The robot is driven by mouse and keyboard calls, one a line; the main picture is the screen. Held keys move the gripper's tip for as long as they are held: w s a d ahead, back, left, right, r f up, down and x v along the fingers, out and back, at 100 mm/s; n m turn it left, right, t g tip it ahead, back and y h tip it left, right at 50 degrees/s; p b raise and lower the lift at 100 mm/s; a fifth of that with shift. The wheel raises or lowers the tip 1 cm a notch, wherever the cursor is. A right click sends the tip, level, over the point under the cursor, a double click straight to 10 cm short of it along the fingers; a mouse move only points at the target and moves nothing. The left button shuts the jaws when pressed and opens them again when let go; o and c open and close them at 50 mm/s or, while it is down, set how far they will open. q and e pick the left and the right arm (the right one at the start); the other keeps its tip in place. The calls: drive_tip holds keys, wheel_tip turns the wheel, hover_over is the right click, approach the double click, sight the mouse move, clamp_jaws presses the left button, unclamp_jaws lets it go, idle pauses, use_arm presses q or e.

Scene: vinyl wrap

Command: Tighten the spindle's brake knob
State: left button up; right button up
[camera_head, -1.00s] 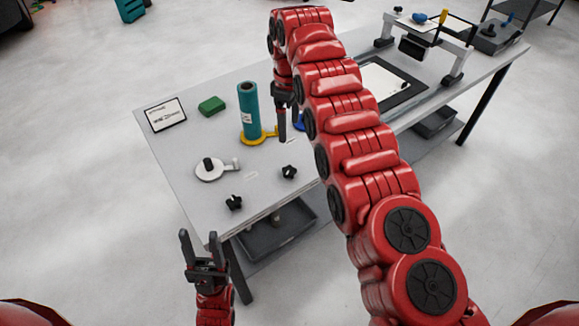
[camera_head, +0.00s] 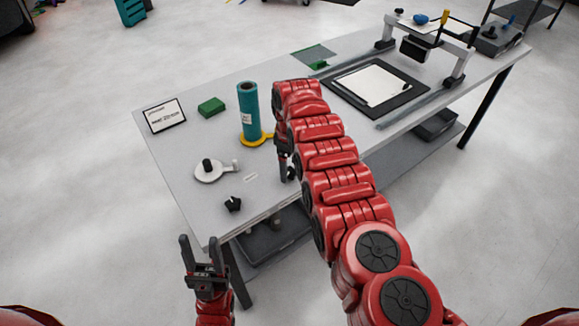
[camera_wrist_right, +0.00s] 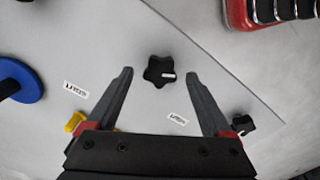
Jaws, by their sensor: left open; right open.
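A black star-shaped knob (camera_wrist_right: 159,71) shows between my right gripper's spread fingertips in the right wrist view; I cannot tell how far below them it is. My right gripper (camera_head: 283,178) is open and empty above the table's front part, largely hiding that knob in the head view. A second black knob (camera_head: 233,203) is near the front edge, and also shows in the right wrist view (camera_wrist_right: 243,124). A teal roll (camera_head: 249,112) stands upright on a yellow base (camera_head: 258,139). My left gripper (camera_head: 199,240) is open and empty, off the table's front left corner.
A white round base with a black top (camera_head: 209,170), a green block (camera_head: 212,106) and a sign (camera_head: 165,116) occupy the table's left part. A blue disc (camera_wrist_right: 20,80) lies left in the wrist view. A framed sheet (camera_head: 370,84) lies farther right.

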drive_tip(key=shift+f, duration=0.6)
clamp_jaws()
